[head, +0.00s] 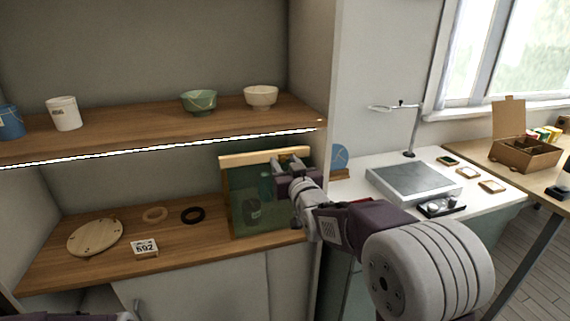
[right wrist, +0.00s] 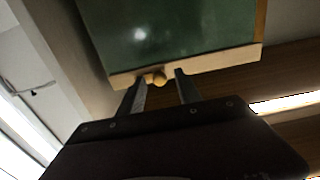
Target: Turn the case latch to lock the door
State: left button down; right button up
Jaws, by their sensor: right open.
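The case (head: 232,205) stands on the lower shelf, with a pale wooden frame and a dark green glass door (head: 275,212). Dark items show dimly through the glass. The latch (right wrist: 158,79), a small wooden knob, sits on the pale frame edge in the right wrist view. My right gripper (head: 287,163) is at the upper right of the case. Its open fingers stand on either side of the latch in the wrist view; I cannot tell whether they touch it. The gripper hides the latch in the head view.
On the lower shelf (head: 190,250) are a round wooden board (head: 95,237), two rings and a number tag (head: 145,248). The upper shelf (head: 130,130) above holds bowls and cups. A white bench (head: 350,190) with a grey slab (head: 412,180) stands at right.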

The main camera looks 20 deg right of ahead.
grip_shut()
jog(key=shift+m, duration=0.3)
jog(key=m+b, duration=0.1)
jog(key=m, duration=0.1)
jog(key=shift+f+m, duration=0.1)
jog(key=shift+m, duration=0.3)
jog(key=m+b, duration=0.2)
jog(key=m, duration=0.3)
jog(key=shift+m, duration=0.3)
jog(key=m, duration=0.4)
jog(key=shift+b, duration=0.3)
jog(key=m, duration=0.4)
jog(key=shift+m, duration=0.6)
